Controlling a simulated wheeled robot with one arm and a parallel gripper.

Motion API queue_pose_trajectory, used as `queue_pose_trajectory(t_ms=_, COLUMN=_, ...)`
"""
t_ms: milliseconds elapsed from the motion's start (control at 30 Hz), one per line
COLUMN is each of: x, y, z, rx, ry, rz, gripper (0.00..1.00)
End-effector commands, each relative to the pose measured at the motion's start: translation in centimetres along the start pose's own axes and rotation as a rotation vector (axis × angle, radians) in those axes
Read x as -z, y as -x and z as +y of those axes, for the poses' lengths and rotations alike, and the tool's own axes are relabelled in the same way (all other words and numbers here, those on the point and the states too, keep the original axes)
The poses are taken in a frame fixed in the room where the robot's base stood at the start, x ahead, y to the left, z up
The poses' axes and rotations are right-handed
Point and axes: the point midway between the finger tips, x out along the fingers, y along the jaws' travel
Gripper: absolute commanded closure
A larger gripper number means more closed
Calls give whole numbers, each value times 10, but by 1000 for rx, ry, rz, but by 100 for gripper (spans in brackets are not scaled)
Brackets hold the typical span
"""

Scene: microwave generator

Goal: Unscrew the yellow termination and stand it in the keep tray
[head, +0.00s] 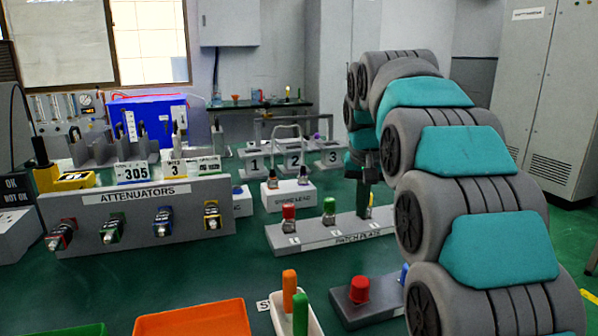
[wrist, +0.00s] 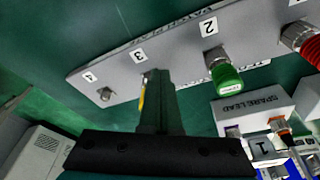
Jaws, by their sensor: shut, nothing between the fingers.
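The yellow termination (head: 370,199) is on the patch plate (head: 325,238), right of the green one, mostly hidden by my gripper (head: 362,212). In the wrist view a thin yellow strip of it (wrist: 142,96) shows left of my gripper (wrist: 156,75), by the label 3. My gripper is shut and empty, its fingers pointing at that position and overlapping the termination in view; I cannot tell whether they touch it. An orange tray (head: 193,320) and a green tray (head: 60,331) show at the bottom edge; no readable label marks either as the keep tray.
Green (head: 329,208) and red (head: 289,211) terminations flank the gripper's left on the plate. A white holder (head: 318,327) with orange and green handles and a grey block with a red knob (head: 359,289) stand in front. The attenuators panel (head: 140,240) is left.

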Motion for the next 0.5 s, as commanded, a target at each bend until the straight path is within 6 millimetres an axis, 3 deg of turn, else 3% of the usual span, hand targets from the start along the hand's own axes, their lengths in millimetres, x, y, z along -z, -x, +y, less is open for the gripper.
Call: queue_pose_trajectory(t_ms=500, x=-1, y=1, z=8, rx=-1, ry=-2, rz=1, gripper=100)
